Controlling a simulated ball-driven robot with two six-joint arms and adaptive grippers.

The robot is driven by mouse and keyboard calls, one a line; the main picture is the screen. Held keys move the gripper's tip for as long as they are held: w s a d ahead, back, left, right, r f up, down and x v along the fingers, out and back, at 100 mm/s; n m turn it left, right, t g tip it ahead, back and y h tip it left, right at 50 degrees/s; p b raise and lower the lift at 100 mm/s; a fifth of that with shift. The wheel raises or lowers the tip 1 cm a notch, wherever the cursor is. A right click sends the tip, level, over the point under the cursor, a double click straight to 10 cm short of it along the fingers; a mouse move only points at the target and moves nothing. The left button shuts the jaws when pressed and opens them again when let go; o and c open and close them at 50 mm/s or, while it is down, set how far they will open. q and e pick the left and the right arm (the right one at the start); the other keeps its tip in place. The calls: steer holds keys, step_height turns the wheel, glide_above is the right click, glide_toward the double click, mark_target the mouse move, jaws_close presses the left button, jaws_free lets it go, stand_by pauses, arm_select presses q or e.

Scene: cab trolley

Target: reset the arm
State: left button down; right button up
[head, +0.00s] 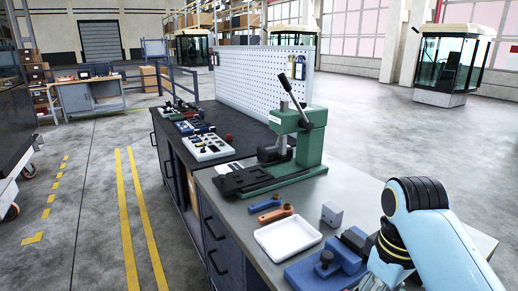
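My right arm (442,245) comes in at the lower right, light blue with a black elbow joint and black and yellow rings. Its far end runs down out of the bottom edge, so the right gripper does not show. My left arm and gripper are not in view.
On the bench (352,190) near my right arm are a white tray (289,239), a blue vise-like fixture (318,273), a grey block (332,214), and orange (275,215) and blue (264,206) handled pieces. A white pegboard (255,80) stands behind.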

steer(key=s+d+r+m+t, duration=0.2)
steer(key=s+d+r+m, duration=0.1)
steer(key=s, duration=0.7)
steer(key=s+d+r+m+t, duration=0.2)
steer(key=s+d, duration=0.2)
steer(key=s, duration=0.6)
step_height(320, 180, down, 34)
steer(key=d+g+h+b, duration=0.1)
steer(key=d+g+b, duration=0.1)
steer(key=b, duration=0.9)
arm_select(q)
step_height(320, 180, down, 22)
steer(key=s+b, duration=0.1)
steer(key=b, duration=0.9)
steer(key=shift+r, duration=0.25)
arm_select(e)
steer(key=s+f, duration=1)
steer(key=f, duration=0.4)
steer(key=s+d+f+g, duration=0.1)
steer(key=s+f, duration=0.9)
steer(key=f, duration=0.5)
steer(key=shift+m, duration=0.3)
steer(key=shift+f, duration=0.1)
